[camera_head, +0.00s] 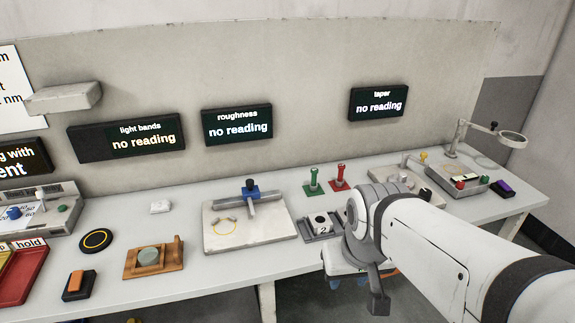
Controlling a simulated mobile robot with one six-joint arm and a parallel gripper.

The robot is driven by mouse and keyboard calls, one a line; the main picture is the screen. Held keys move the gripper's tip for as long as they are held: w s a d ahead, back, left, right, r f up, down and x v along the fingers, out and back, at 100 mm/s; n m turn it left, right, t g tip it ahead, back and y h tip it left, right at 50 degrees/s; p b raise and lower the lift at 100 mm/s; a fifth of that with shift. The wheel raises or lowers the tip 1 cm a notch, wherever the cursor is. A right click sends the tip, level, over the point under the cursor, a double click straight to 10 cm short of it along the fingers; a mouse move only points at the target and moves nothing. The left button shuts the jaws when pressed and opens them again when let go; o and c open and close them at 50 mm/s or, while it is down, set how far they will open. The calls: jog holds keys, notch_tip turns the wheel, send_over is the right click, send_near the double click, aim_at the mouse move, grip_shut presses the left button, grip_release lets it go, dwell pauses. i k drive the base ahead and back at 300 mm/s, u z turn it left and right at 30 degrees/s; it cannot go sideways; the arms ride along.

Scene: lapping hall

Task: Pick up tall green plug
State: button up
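The tall green plug (314,178) stands upright on a small green base towards the back of the bench, right of the middle. A similar red plug (340,174) stands close to its right. My gripper (377,300) is only partly seen, as a dark end hanging below the wrist at the bench's front edge. It is in front of the plug and to its right, clear of it. My arm reaches in from the lower right, and its wrist hides part of the bench. I cannot see the fingers well enough to tell their opening.
A magnifier lamp (512,138) stands at the right. The bench behind the plugs is mostly clear up to the wall panel.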

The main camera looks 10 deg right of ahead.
aim_at(314, 186)
jog(key=z, duration=0.2)
jog(key=i, duration=0.85)
jog(key=u, duration=0.1)
